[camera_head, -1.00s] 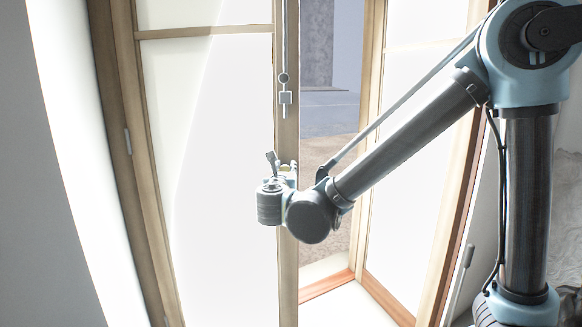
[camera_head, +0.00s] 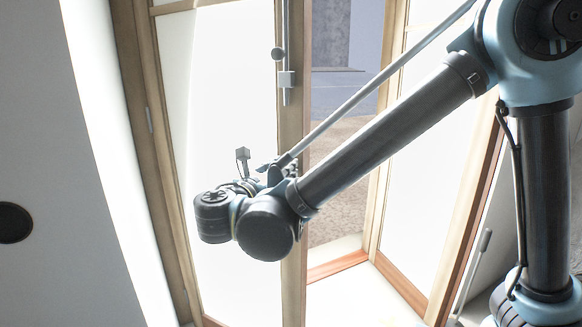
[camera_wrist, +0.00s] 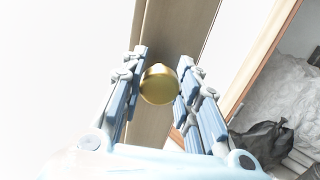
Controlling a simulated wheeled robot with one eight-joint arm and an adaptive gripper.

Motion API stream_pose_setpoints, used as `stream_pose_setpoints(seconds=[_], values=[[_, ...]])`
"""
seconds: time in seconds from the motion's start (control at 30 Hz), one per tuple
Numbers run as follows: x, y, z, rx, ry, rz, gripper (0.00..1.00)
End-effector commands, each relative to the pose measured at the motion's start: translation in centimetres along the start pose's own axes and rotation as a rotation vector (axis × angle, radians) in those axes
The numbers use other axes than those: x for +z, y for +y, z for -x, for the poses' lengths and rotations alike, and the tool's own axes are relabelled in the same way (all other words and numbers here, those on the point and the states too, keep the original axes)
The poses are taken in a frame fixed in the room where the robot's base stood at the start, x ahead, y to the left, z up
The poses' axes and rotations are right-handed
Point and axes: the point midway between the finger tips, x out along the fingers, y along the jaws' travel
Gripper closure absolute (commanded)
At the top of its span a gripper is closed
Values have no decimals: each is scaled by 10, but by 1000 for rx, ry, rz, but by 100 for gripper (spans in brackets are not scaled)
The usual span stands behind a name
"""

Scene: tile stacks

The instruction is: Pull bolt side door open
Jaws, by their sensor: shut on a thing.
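The bolt side door (camera_head: 235,100) is the left leaf, a pale panel in a wooden frame. A grey vertical bolt rod with a block (camera_head: 286,79) runs along its inner stile (camera_head: 293,140). The door stands ajar, with a gap beside this stile. In the wrist view my gripper (camera_wrist: 162,60) has its blue-grey fingers on either side of a round golden knob (camera_wrist: 158,85) and is shut on it. The knob sits in front of the wooden stile (camera_wrist: 165,30). In the head view my wrist hides the knob and most of the gripper.
The right leaf (camera_head: 425,200) stands to the right of the gap. Ground outside (camera_head: 345,140) shows through it. A white wall (camera_head: 75,200) with a dark oval is at the left. A dark bag (camera_wrist: 265,140) lies at the right in the wrist view.

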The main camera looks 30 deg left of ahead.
Motion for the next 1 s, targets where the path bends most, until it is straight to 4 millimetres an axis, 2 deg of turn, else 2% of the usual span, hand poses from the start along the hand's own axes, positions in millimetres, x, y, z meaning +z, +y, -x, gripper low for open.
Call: stream_pose_setpoints(seconds=[0.5, 0.53, 0.6, 1.0], values=[[2, 1, 6, -9, -4, -1, 100], [2, 1, 6, -9, -4, -1, 66], [1, 1, 6, -8, -3, -1, 50], [1, 1, 9, -8, -1, -1, 50]])
